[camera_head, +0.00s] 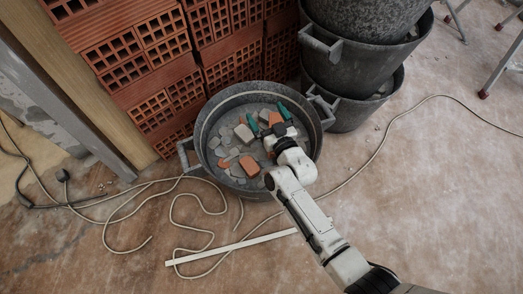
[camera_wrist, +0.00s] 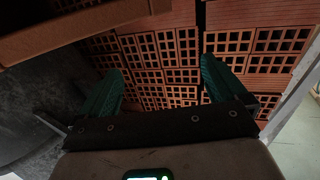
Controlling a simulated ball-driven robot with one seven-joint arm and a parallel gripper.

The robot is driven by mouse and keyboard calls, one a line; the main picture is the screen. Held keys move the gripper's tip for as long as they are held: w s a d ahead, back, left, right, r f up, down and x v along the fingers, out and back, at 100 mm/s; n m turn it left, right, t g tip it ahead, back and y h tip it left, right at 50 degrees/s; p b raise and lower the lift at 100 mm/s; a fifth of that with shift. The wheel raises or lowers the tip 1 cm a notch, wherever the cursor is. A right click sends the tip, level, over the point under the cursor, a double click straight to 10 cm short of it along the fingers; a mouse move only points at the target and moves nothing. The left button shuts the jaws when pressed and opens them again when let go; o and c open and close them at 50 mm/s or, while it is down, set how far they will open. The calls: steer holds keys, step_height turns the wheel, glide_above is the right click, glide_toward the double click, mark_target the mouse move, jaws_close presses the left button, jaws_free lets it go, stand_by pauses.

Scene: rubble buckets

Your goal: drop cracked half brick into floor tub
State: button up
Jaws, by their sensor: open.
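The floor tub (camera_head: 202,146) is a round dark grey bucket in the middle of the head view, holding grey rubble and reddish brick pieces. An orange-red brick piece (camera_head: 249,165) lies in it near the front. Another reddish piece (camera_head: 275,118) shows beside my fingers, and a pale block (camera_head: 243,133) lies to their left. I cannot tell which piece is the cracked half brick. My gripper (camera_head: 268,117) is over the tub, its teal fingers spread.
Hollow red bricks (camera_head: 150,60) are stacked behind the tub. Stacked dark buckets (camera_head: 345,65) stand at its right. A cable (camera_head: 385,135) loops over the floor, and a pale strip (camera_head: 230,247) lies in front. The floor at right is mostly clear; metal legs (camera_head: 497,70) stand at the far right.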

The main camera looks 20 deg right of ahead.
steer(key=s+p, duration=0.2)
steer(key=s, duration=0.7)
steer(key=shift+s+d, duration=0.3)
steer(key=shift+s, duration=0.05)
steer(key=shift+r, duration=0.1)
